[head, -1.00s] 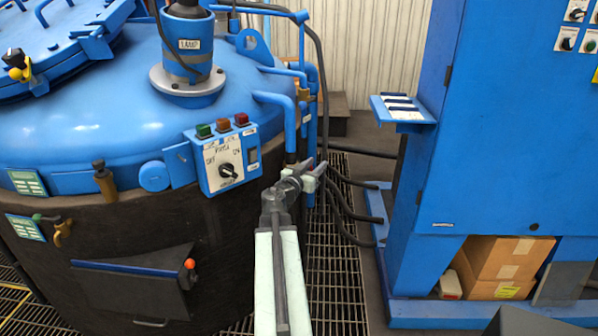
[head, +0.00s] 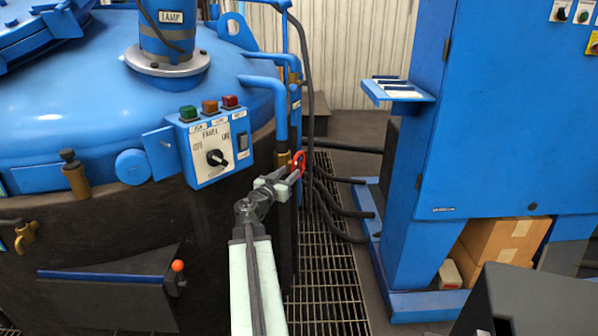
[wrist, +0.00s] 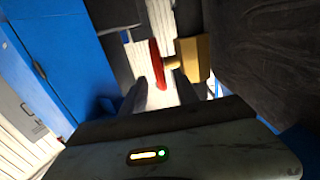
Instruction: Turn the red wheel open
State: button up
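The red wheel (head: 299,163) is on a brass valve on the blue pipework at the furnace's right side. In the head view it shows just beyond my gripper (head: 294,175), which partly covers it. In the wrist view the red wheel (wrist: 157,65) is seen nearly edge-on, joined to a brass valve body (wrist: 193,58) on its right. My gripper (wrist: 162,88) is open, with one dark finger on each side of the wheel's near edge. I cannot tell whether either finger touches it.
The blue furnace with its switch panel (head: 211,148) stands close on the left. A blue cabinet (head: 500,120) with a small shelf (head: 398,92) stands on the right. Dark hoses (head: 335,205) run near the valve. Floor grating (head: 325,270) lies between furnace and cabinet.

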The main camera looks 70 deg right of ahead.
aim_at(298, 164)
jog(key=d, duration=0.8)
jog(key=shift+s, duration=0.4)
jog(key=shift+a, duration=0.1)
grip_shut()
